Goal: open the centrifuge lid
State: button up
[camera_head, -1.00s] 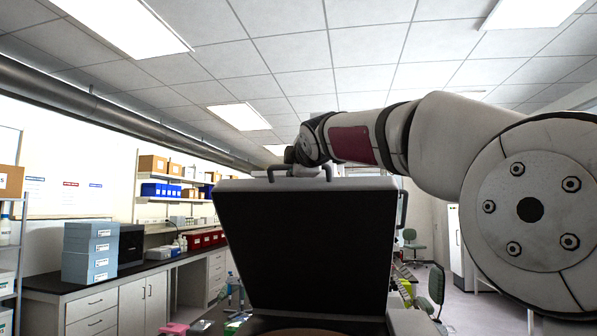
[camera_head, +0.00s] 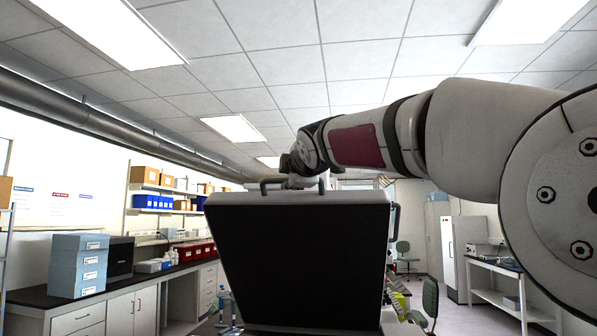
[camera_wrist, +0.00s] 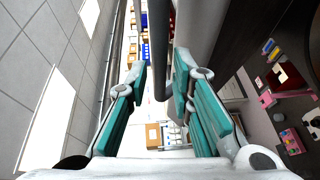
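The centrifuge lid (camera_head: 297,255) stands raised and steep in the head view, its black inner face towards me. A grey bar handle (camera_head: 275,182) shows at its top edge. My gripper is at this handle, mostly hidden behind the lid's top. In the wrist view my gripper (camera_wrist: 162,75) has its two teal fingers apart, one on each side of the grey handle bar (camera_wrist: 160,85). A gap shows between the bar and the left finger; contact on the right is unclear. The centrifuge body is largely hidden below the lid.
A dark-topped bench (camera_head: 40,297) with blue-grey boxes (camera_head: 78,265) runs along the left. A chair (camera_head: 430,300) and a white side table (camera_head: 510,290) stand at the right. My arm fills the upper right.

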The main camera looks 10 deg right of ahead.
jog(key=s, duration=0.8)
jog(key=shift+s+d+r, duration=0.15)
jog(key=shift+d+r, duration=0.15)
jog(key=shift+r, duration=0.05)
jog(key=shift+f, duration=0.1)
jog(key=s+d+f+m+g, duration=0.3)
jog(key=s+f+m, duration=0.3)
jog(key=s+f, duration=0.5)
jog(key=s+d+f+m+g+h+b, duration=0.1)
jog(key=s+d+f+m+g, duration=0.2)
jog(key=s+f+m, duration=0.3)
jog(key=s+d+f+m+g, duration=0.3)
jog(key=s+f+m+g, duration=0.2)
jog(key=s+f, duration=1)
notch_tip(320, 180, down, 10)
jog(key=shift+s+r+m+b, duration=0.1)
jog(key=shift+s+m+b, duration=0.3)
jog(key=shift+m, duration=0.3)
